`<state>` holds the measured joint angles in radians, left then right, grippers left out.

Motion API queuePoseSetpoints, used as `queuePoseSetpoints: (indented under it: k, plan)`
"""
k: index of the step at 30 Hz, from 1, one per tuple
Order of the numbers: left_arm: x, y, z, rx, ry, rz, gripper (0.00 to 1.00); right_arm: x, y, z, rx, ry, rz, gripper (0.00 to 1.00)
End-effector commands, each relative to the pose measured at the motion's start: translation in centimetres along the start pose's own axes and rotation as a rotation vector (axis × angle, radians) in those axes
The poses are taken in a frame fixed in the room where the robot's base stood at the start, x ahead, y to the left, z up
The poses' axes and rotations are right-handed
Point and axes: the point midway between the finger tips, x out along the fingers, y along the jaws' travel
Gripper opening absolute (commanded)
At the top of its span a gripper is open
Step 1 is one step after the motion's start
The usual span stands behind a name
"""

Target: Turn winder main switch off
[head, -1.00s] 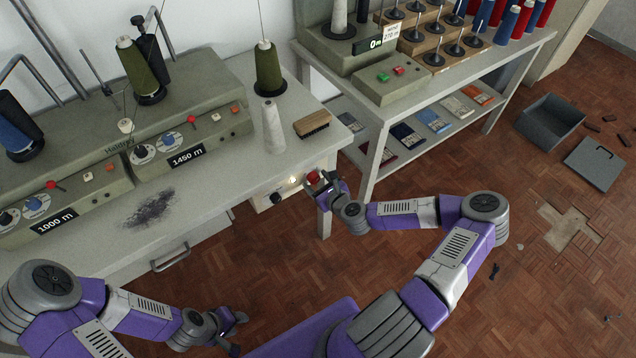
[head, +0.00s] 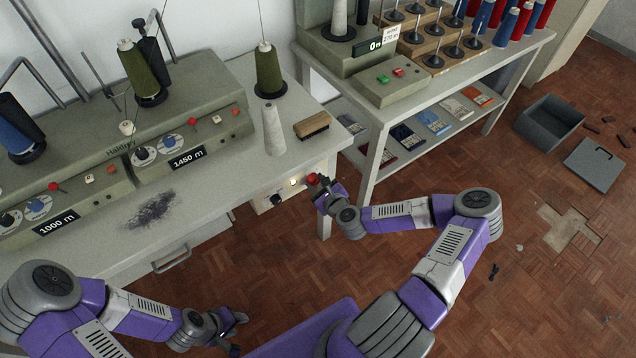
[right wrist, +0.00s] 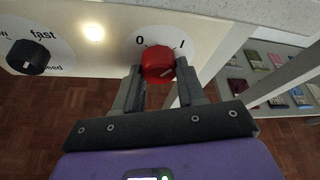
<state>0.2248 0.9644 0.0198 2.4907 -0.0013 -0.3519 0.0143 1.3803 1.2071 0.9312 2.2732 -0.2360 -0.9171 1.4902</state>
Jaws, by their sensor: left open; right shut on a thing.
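The red main switch knob (head: 312,178) sits on the cream front panel (head: 268,200) at the right end of the winder table. In the right wrist view the knob (right wrist: 158,64) stands on a white dial with "0" at upper left and "I" at upper right. A pale mark shows low on the knob; I cannot tell which sign it is set to. My right gripper (head: 321,188) is shut on the knob, one finger on each side, as the right wrist view shows (right wrist: 160,84). My left gripper (head: 238,333) is open and empty, low above the floor.
A lit lamp (head: 293,181) and a black speed knob (head: 276,199) sit left of the switch. A white thread cone (head: 273,130) and a brush (head: 312,125) stand on the table above. A second table (head: 368,170) is close on the right.

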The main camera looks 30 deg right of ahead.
Motion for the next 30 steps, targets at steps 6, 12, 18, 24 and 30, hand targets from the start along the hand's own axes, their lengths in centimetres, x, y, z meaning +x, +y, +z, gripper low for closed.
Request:
queuePoseSetpoints:
  k: [6, 12, 18, 24, 30]
  plan:
    - [-0.6, 0.2, 0.0, 0.000, 0.000, 0.000, 0.43, 0.0, 0.3, 0.1, -0.183, 0.002, -0.070, 0.09]
    - [-0.7, 0.3, 0.0, 0.000, 0.000, 0.000, 0.43, 0.0, 0.4, 0.1, -0.360, 0.004, -0.143, 0.09]
    - [-0.6, 0.2, 0.0, 0.000, 0.000, 0.000, 0.43, 0.1, 0.5, 0.0, -0.536, 0.007, -0.215, 0.09]
    - [-0.2, 0.1, 0.0, 0.000, 0.000, 0.000, 0.43, 0.1, 0.5, -0.1, -0.712, 0.009, -0.288, 0.09]
    - [0.4, -0.1, 0.0, 0.000, 0.000, 0.000, 0.43, 0.2, 0.6, -0.2, -0.888, 0.012, -0.361, 0.09]
